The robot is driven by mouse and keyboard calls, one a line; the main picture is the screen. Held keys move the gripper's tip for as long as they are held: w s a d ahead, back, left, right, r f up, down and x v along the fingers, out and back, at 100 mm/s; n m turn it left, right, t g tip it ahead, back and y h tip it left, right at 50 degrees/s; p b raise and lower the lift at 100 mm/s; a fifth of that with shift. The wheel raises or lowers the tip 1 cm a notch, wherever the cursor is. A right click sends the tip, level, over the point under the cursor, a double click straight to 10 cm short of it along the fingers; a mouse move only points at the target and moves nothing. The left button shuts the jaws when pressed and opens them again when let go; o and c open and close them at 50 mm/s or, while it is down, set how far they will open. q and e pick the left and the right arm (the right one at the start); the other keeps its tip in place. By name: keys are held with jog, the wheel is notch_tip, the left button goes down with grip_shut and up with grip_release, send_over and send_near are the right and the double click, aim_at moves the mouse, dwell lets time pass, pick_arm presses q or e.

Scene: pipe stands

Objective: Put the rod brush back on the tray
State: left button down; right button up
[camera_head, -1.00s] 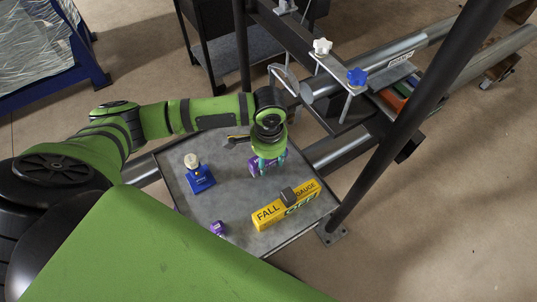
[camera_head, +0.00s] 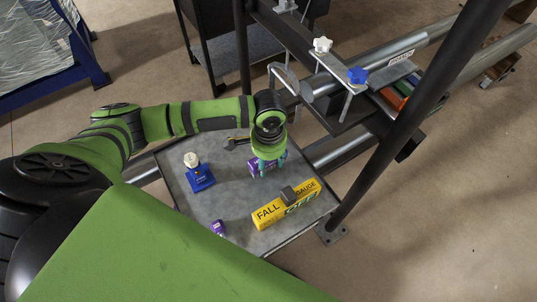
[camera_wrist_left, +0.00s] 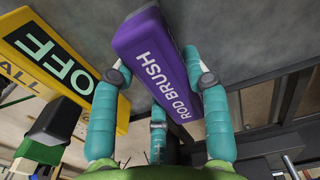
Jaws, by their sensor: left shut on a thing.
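The rod brush (camera_head: 254,169) is a purple box with white lettering reading ROD BRUSH. My left gripper (camera_head: 269,164) is shut on it, pointing down over the far right part of the grey tray (camera_head: 228,193). In the left wrist view the rod brush (camera_wrist_left: 155,55) lies between the teal fingers, lettering facing the camera. The gripper partly covers the box in the head view. I cannot tell whether its underside touches the tray. My right gripper is not in view.
On the tray are a yellow FALL GAUGE box (camera_head: 272,214) with a dark block on it, a blue box (camera_head: 200,177) with a white-topped item, and a small purple item (camera_head: 218,227). A dark post (camera_head: 400,110) and pipes stand at the right. The tray's middle is clear.

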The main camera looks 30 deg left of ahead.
pick_arm(q)
jog(key=shift+f, duration=0.55)
jog(key=shift+f, duration=0.6)
jog(key=c, duration=0.5)
grip_release()
jog(key=shift+c, duration=0.2)
notch_tip(320, 180, up, 5)
jog(key=p, duration=0.5)
jog(key=shift+r+p, duration=0.1)
jog(key=shift+p, duration=0.3)
